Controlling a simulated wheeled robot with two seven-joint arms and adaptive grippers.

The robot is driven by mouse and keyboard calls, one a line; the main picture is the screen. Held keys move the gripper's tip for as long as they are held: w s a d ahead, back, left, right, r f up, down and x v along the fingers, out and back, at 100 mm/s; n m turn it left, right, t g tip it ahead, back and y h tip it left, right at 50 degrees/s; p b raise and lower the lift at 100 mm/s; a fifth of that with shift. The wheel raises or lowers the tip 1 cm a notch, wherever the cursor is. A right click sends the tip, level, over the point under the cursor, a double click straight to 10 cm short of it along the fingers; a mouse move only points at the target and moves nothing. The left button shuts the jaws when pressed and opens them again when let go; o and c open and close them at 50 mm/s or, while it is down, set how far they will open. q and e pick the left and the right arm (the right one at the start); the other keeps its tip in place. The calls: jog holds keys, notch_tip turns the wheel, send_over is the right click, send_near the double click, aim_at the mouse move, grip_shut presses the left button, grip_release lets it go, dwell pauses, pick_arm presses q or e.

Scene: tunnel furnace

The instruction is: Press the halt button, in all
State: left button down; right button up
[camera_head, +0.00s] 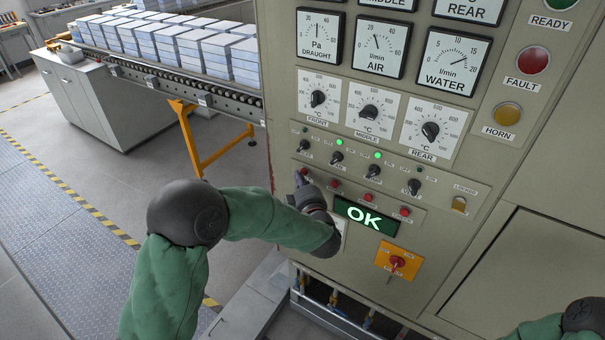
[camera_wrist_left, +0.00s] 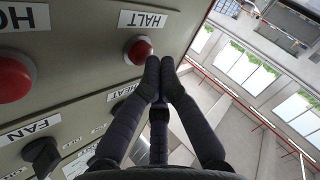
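The halt button (camera_wrist_left: 138,50) is a round red button beside a white HALT label (camera_wrist_left: 142,19) in the left wrist view. In the head view it is at the left end of a row of small red buttons, largely covered by my left gripper (camera_head: 299,180). In the left wrist view my left gripper (camera_wrist_left: 160,66) is shut and empty, its fingertips together close beside the button's edge. I cannot tell whether they touch it. My right gripper is out of view; only part of my right arm shows at the lower right.
Another red button (camera_wrist_left: 12,78) and a fan knob (camera_wrist_left: 42,155) sit near the halt button. A lit green OK display (camera_head: 365,217), switches and dials share the panel. A yellow plate with a red rotary switch (camera_head: 398,262) is below. A roller conveyor (camera_head: 222,97) carries stacked blocks at left.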

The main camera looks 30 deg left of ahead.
pick_arm(q)
jog(key=shift+s, duration=0.6)
jog(key=s, duration=0.5)
jog(key=shift+a, duration=0.25)
dwell(0.7)
